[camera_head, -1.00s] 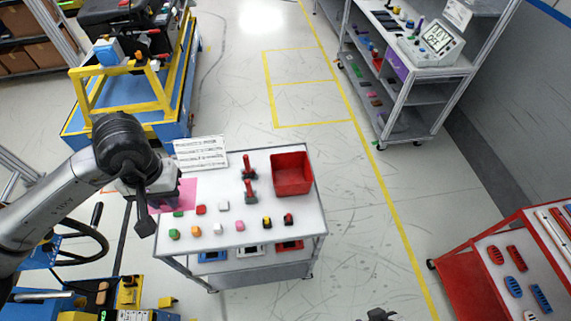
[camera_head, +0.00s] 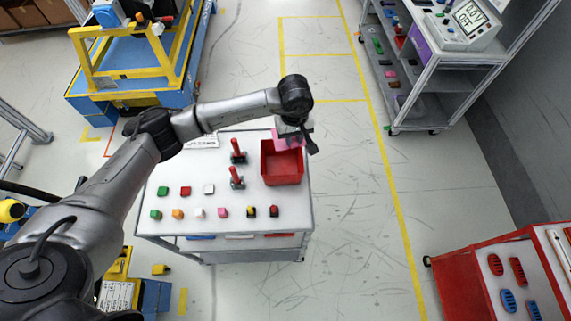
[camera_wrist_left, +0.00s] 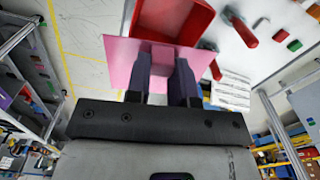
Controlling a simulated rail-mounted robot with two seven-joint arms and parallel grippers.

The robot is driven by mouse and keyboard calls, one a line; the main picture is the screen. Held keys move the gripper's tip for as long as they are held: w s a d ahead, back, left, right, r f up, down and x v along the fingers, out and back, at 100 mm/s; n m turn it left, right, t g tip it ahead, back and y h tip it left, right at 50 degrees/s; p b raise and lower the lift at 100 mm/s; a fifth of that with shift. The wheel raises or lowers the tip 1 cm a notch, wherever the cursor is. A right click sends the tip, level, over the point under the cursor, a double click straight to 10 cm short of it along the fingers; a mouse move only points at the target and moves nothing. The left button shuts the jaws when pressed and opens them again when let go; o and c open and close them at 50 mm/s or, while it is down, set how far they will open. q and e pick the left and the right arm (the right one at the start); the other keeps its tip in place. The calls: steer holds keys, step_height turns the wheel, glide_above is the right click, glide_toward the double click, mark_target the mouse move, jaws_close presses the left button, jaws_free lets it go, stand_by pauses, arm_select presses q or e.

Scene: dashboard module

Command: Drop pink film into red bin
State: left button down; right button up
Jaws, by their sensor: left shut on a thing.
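The pink film (camera_head: 289,139) is a thin flat pink sheet with a small block-like grip on it. In the left wrist view the film (camera_wrist_left: 122,62) shows between the fingers, and it overlaps the near edge of the bin in the picture. My left gripper (camera_wrist_left: 163,62) is shut on that grip. In the head view my left gripper (camera_head: 296,134) is over the far edge of the red bin (camera_head: 281,178), partly hidden by the wrist. The red bin stands at the right end of the white cart top and its visible inside is empty. My right gripper is not in view.
The white cart (camera_head: 150,222) carries several small coloured blocks, two red-handled tools (camera_head: 237,178) and a paper sheet (camera_head: 201,142). A grey shelf (camera_head: 440,105) stands at the back right, and a red cart (camera_head: 470,285) at the right. The floor between is clear.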

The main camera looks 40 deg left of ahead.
arm_select(q)
steer(key=a+f+n+b, duration=0.1)
steer(key=a+f+n, duration=0.1)
steer(key=f, duration=0.5)
steer(key=a+f+n+b, duration=0.2)
steer(key=a+f, duration=0.1)
steer(key=f, duration=0.4)
steer(key=shift+s+f, duration=0.3)
steer(key=shift+s, duration=0.1)
steer(key=c, duration=0.9)
jaws_free()
steer(key=shift+r+b, duration=0.15)
steer(key=shift+b, duration=0.15)
step_height(320, 180, up, 14)
steer(key=shift+f+b, duration=0.2)
steer(key=shift+b, duration=0.65)
